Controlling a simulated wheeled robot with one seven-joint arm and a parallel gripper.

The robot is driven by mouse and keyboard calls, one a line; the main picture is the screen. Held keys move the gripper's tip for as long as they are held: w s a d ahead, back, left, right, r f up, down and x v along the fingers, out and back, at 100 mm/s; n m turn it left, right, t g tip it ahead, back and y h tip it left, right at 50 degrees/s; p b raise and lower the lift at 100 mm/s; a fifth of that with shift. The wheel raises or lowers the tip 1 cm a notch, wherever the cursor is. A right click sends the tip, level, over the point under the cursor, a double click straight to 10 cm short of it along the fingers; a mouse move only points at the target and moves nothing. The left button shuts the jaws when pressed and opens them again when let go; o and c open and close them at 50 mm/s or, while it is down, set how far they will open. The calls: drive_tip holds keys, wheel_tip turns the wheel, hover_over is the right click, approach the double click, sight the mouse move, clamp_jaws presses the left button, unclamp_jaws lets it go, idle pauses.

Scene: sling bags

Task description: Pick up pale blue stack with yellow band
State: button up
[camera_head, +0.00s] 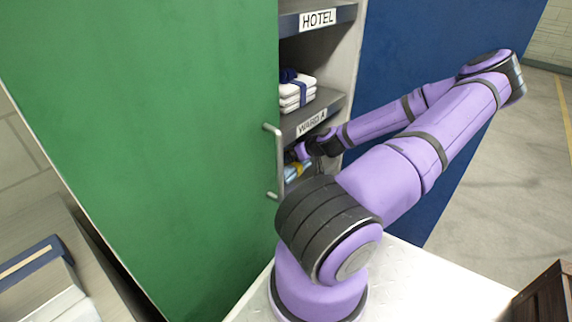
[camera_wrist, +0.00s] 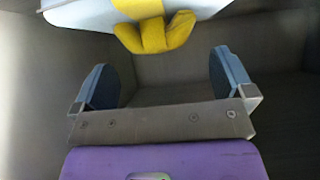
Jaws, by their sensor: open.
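The pale blue stack (camera_wrist: 100,12) with a yellow band (camera_wrist: 152,32) shows at the top of the wrist view, cut off by the frame edge. The band is knotted and its tails hang toward my gripper. In the head view the stack (camera_head: 292,174) is a small pale blue patch with a bit of yellow on the shelf below the WARD A label, mostly hidden. My gripper (camera_wrist: 163,85) is open, its two fingers apart with nothing between them. The stack lies just beyond the fingertips. In the head view my gripper (camera_head: 302,155) is inside the shelf opening, partly hidden.
A green door (camera_head: 150,130) with a metal handle (camera_head: 275,160) stands beside the opening on the left. A white stack with a dark blue band (camera_head: 297,95) sits on the shelf above. The cabinet's blue side (camera_head: 410,60) is on the right. A dark crate (camera_head: 545,295) is at lower right.

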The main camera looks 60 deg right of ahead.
drive_tip(key=x, duration=0.4)
drive_tip(key=shift+w+d+f, duration=0.1)
drive_tip(key=shift+f, duration=0.15)
drive_tip(key=c, duration=1.7)
